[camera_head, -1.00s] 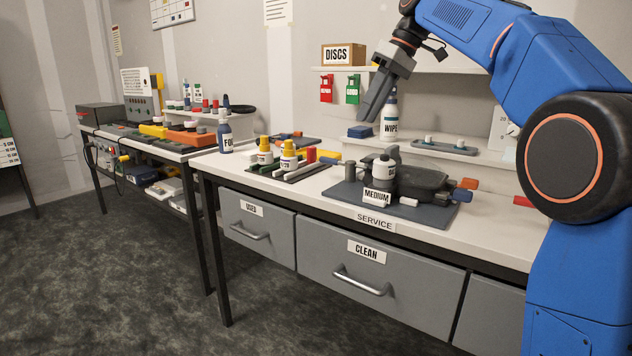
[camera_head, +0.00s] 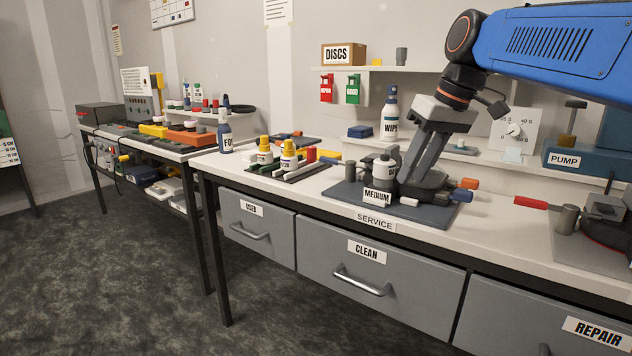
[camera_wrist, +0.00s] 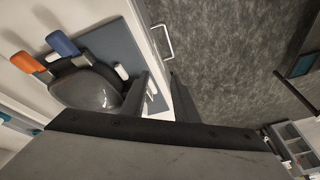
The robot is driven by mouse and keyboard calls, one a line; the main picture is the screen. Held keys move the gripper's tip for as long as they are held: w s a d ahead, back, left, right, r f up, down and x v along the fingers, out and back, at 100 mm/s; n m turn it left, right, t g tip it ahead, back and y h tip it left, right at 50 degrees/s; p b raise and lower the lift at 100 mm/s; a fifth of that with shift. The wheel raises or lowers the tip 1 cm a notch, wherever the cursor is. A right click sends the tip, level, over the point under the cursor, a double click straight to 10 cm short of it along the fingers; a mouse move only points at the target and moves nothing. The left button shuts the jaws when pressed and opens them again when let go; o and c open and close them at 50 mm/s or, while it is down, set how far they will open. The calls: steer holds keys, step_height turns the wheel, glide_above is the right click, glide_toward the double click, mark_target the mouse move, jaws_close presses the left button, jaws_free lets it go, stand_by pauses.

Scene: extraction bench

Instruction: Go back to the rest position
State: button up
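My gripper (camera_head: 422,172) hangs over the service mat (camera_head: 425,213), fingers pointing down and slightly left. In the head view it overlaps the dark grey device (camera_head: 430,186), hiding part of it; I cannot tell how far above it the tips are. In the wrist view a gap shows between my two fingers (camera_wrist: 160,95), with nothing held in it. The device (camera_wrist: 88,88), with a blue handle (camera_wrist: 62,43) and an orange handle (camera_wrist: 25,62), lies to the left of the fingers. The MEDIUM bottle (camera_head: 384,168) stands upright left of my gripper.
The WIPE bottle (camera_head: 390,115) and a small tray (camera_head: 455,148) stand behind on the raised ledge. The pump (camera_head: 590,165) and a red-handled tool (camera_head: 530,203) are to the right. A shelf (camera_head: 420,69) runs above. Open floor (camera_head: 130,270) lies in front at left.

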steer(key=s+d+f+m+t+h, duration=0.1)
steer(key=s+d+f, duration=0.3)
steer(key=s+f, duration=0.7)
steer(key=s+d+f+m+t+h, duration=0.1)
steer(key=s+d+f+m, duration=0.3)
steer(key=s+f, duration=0.8)
step_height(320, 180, down, 5)
steer(key=shift+s+d+h, duration=0.3)
steer(key=shift+d+h, duration=0.05)
steer(key=shift+h, duration=0.15)
